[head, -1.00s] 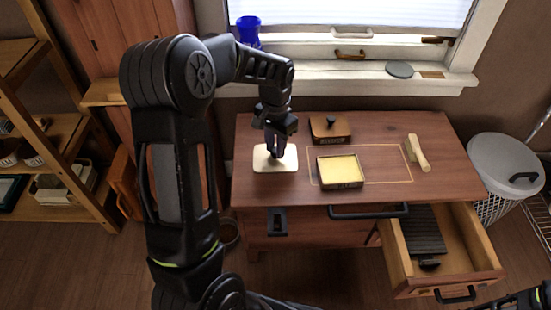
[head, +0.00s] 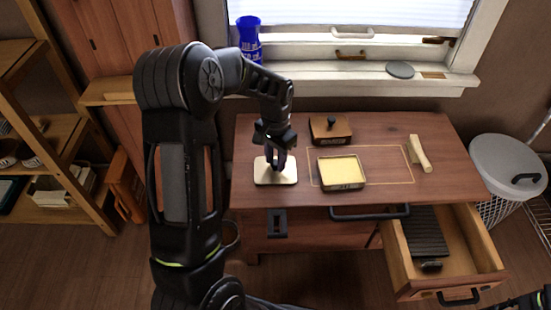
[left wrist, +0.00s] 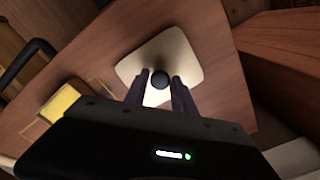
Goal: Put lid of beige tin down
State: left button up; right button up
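The beige lid (head: 262,178) is a pale rounded square with a dark round knob (left wrist: 160,78). It is level at the left part of the cabinet top, on the wood or just above it; I cannot tell which. My left gripper (head: 277,163) points down over it, and its two fingers (left wrist: 163,82) are closed around the knob. The open tin (head: 342,172), showing yellow inside, stands to the right of the lid, apart from it. My right gripper is not clearly in view; only a dark part of my right arm shows at the lower right corner.
A brown lidded tin (head: 330,129) stands behind the open tin. A wooden-handled brush (head: 420,153) lies at the right of the cabinet top (head: 440,190). The drawer (head: 470,262) below is open. A thin outline marks the clear middle right area.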

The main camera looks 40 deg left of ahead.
aim_at(275, 162)
pick_arm(q)
jog(key=o, duration=0.3)
notch_tip(275, 162, up, 12)
jog(key=p, duration=0.3)
jog(key=shift+r, duration=0.2)
dwell(0.9)
